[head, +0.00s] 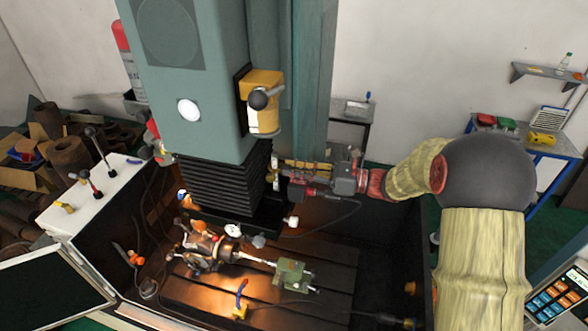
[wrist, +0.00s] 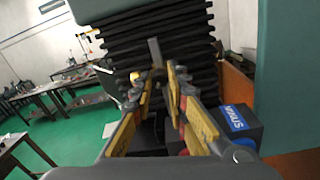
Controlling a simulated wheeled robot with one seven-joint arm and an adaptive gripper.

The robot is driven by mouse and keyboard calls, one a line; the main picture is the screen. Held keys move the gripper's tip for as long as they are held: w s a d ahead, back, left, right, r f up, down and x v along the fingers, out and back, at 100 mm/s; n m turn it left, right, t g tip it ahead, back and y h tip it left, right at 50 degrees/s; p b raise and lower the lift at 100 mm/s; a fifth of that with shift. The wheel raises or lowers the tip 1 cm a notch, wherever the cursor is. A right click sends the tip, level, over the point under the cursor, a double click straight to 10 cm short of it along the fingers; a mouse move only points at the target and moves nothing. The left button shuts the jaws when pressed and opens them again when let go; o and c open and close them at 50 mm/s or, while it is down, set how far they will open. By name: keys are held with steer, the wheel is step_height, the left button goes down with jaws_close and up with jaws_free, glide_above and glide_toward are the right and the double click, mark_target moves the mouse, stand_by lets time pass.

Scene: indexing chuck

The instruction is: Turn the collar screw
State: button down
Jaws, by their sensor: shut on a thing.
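My gripper (head: 283,168) reaches in from the right in front of the black bellows of the machine column. In the wrist view its yellow-padded fingers (wrist: 159,78) converge on a small upright grey piece (wrist: 155,52), and the gripper is shut on it. I cannot tell whether this piece is the collar screw; no screw head shows clearly. The indexing chuck (head: 205,248) lies on the machine table below and left of the gripper, apart from it. The fingers hide the lower part of the grey piece.
The bellows (head: 225,190) stand close behind the gripper. A yellow fitting with a black ball handle (head: 262,98) hangs above it. A green block (head: 292,273) sits on the slotted table (head: 335,252). A cable loops below the gripper.

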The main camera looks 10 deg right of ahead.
steer(key=c, duration=1.8)
jaws_free()
steer(key=shift+c, duration=0.2)
steer(key=shift+o, duration=0.6)
steer(key=shift+d, duration=0.15)
steer(key=v, duration=1.1)
steer(key=shift+s+d, duration=0.1)
steer(key=shift+d, duration=0.3)
steer(key=shift+a, duration=0.1)
